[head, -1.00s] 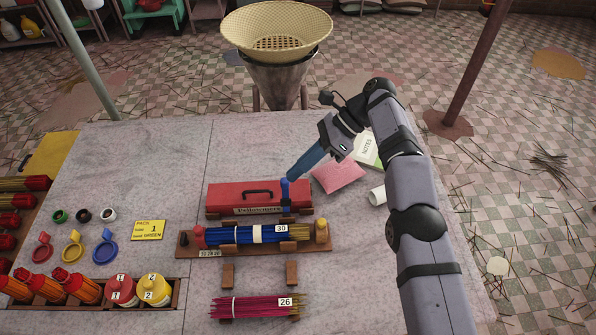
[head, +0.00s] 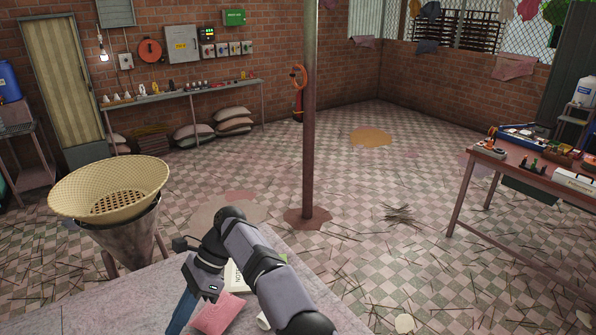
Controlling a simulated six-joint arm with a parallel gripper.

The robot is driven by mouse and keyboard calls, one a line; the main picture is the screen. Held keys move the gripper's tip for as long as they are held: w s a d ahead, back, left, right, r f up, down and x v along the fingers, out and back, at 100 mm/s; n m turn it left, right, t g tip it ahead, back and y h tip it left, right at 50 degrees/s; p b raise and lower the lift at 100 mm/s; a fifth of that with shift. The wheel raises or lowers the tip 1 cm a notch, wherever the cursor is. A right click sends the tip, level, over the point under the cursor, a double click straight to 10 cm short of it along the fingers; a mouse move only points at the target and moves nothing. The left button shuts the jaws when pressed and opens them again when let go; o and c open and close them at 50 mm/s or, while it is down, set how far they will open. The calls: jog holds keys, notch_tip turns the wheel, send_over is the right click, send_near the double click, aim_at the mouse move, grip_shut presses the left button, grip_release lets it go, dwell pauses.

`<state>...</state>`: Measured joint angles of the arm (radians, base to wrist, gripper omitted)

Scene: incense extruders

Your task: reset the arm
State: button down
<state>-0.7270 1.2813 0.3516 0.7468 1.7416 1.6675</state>
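My arm rises from the bottom edge of the head view, right of centre, and bends at a dark joint over the table (head: 110,295). My gripper (head: 182,312) hangs from its end and points down to the left. Its blue finger part runs to the bottom edge of the picture, so the fingertips are cut off. I cannot tell whether it is open or shut, or whether it holds anything. A pink packet (head: 218,313) lies on the table just right of the gripper.
A notes pad (head: 234,277) and a white roll (head: 263,320) lie partly behind my arm. A wide yellow basket (head: 110,190) on a metal cone stands left of the arm. A brown post (head: 309,120) rises behind the table. A wooden workbench (head: 540,175) stands far right.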

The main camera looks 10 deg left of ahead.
jog(key=w+d+n+t+b, duration=0.1)
jog(key=w+d+t+b, duration=0.15)
jog(key=w+d, duration=0.8)
jog(key=d+f+n+t+h+b, duration=0.1)
jog(key=d+f+n+t, duration=0.15)
jog(key=d, duration=1.35)
jog(key=s+d+f+n+t+h+b, duration=0.1)
jog(key=s+d+f+n, duration=0.2)
jog(key=s+d, duration=0.6)
jog(key=s+d+f+n+t+h+b, duration=0.1)
jog(key=s+d+f+n, duration=0.3)
jog(key=s+d, duration=0.5)
jog(key=d+f+h, duration=0.1)
jog(key=d, duration=0.3)
jog(key=shift+d+f+t+b, duration=0.25)
jog(key=shift+f+t+b, duration=0.05)
jog(key=shift+t+b, duration=0.1)
